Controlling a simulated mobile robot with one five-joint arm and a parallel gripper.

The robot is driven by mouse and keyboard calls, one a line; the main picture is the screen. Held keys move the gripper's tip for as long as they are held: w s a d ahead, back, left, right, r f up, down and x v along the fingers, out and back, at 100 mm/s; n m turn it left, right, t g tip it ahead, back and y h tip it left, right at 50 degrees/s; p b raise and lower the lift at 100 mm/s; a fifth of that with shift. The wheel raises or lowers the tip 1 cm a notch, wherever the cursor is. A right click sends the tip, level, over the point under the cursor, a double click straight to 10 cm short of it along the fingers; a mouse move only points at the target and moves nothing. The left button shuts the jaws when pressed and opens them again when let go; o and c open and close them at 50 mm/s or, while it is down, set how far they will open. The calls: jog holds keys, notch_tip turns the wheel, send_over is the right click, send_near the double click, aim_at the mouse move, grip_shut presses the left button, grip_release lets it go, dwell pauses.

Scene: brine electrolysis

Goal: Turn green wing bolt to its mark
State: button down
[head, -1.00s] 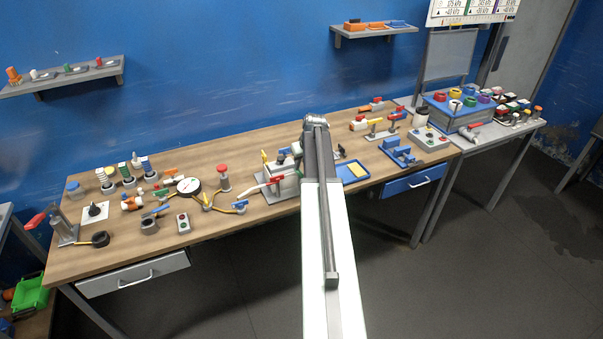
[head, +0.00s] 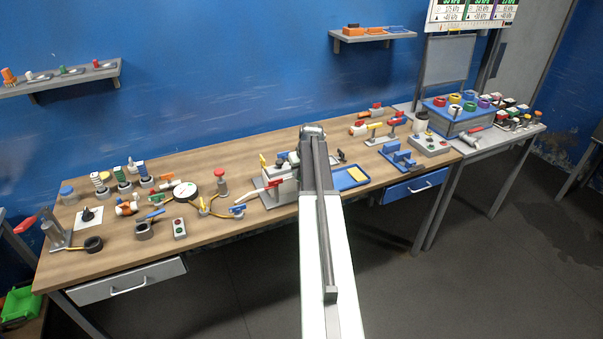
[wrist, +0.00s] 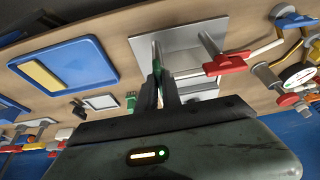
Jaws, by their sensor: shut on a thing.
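The green wing bolt (wrist: 157,65) shows only as a small green piece between the fingertips in the wrist view. My gripper (wrist: 162,78) is shut on it, at the edge of a grey metal plate (wrist: 150,48). Most of the bolt and its mark are hidden by the fingers. Another small green piece (wrist: 130,98) stands beside the fingers. In the head view, the grey block fixture (head: 279,186) stands mid-table and my arm covers the gripper and bolt.
A red lever (wrist: 226,64) lies close beside the fingers. A blue tray with a yellow patch (wrist: 68,75) lies on the other side, also in the head view (head: 350,178). A gauge and valves (head: 186,191) stand on the table left of the fixture.

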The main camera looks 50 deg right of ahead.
jog(key=shift+d, duration=0.15)
jog(key=n+y, duration=0.1)
jog(key=n, duration=0.4)
jog(key=shift+d+y, duration=0.15)
jog(key=shift+y, duration=0.25)
jog(key=shift+d+n+g+y, duration=0.1)
jog(key=shift+n+g+y, duration=0.45)
jog(key=shift+n, duration=1.55)
jog(key=shift+a+n+g+y, duration=0.1)
jog(key=shift+n+g+y, duration=0.4)
jog(key=shift+n, duration=1.6)
jog(key=shift+d+n+g+y, duration=0.1)
jog(key=shift+n+g+y, duration=0.15)
jog(key=shift+n+y, duration=1.25)
jog(key=shift+f+n+h, duration=0.1)
jog(key=shift+n+h, duration=0.45)
jog(key=shift+n, duration=0.25)
jog(key=c, duration=1.5)
grip_release()
